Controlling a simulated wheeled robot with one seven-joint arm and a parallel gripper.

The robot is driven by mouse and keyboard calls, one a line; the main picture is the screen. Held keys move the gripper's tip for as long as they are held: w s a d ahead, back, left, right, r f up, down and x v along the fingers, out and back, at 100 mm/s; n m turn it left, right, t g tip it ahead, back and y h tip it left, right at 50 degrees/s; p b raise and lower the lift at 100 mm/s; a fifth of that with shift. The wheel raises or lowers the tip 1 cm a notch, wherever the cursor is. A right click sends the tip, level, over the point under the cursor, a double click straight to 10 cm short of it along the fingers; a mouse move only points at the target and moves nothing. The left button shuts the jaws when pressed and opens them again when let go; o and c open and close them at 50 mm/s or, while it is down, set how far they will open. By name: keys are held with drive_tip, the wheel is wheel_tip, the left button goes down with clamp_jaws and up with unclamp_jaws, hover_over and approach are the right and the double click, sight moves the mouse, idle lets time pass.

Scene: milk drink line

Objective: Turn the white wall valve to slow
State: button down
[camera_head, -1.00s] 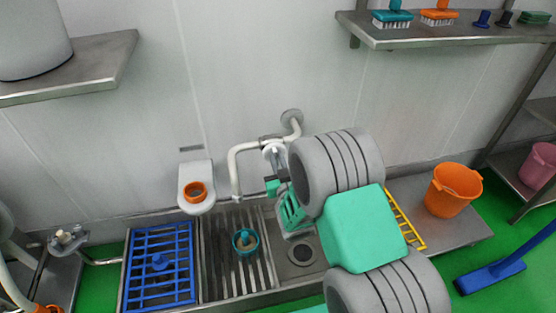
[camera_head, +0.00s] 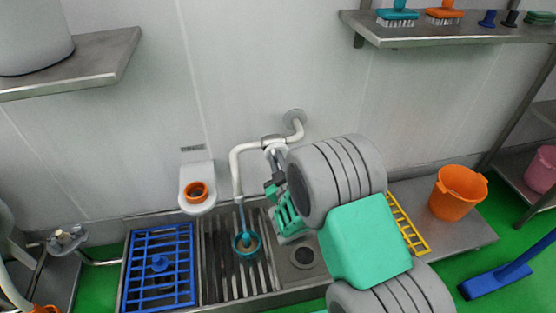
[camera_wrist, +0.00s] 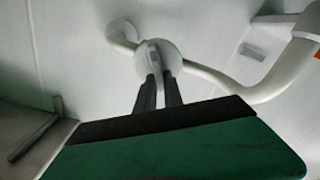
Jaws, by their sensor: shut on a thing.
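The white wall valve (camera_head: 271,143) sits on a white pipe (camera_head: 296,132) that comes out of the wall. In the wrist view, its round body (camera_wrist: 172,57) and upright lever (camera_wrist: 153,60) are visible. My gripper (camera_wrist: 158,82) is shut on the lever, with a dark finger on either side of it. In the head view my gripper (camera_head: 273,170) is at the valve, partly hidden by my arm. The pipe's spout (camera_head: 236,185) points down at the left. A thin bluish stream (camera_head: 241,218) runs from it into a teal cup (camera_head: 246,243).
The cup stands on a ribbed metal drain (camera_head: 222,285) beside a blue rack (camera_head: 160,280). A white wall unit with an orange ring (camera_head: 197,191) is left of the spout. An orange bucket (camera_head: 458,192) stands at the right. Shelves hang at both upper sides.

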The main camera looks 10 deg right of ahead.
drive_tip(key=c, duration=1.5)
unclamp_jaws()
drive_tip(key=shift+o, duration=0.2)
drive_tip(key=shift+s, duration=0.1)
drive_tip(key=s+b, duration=0.3)
drive_tip(key=s, duration=0.4)
drive_tip(key=shift+s, duration=0.35)
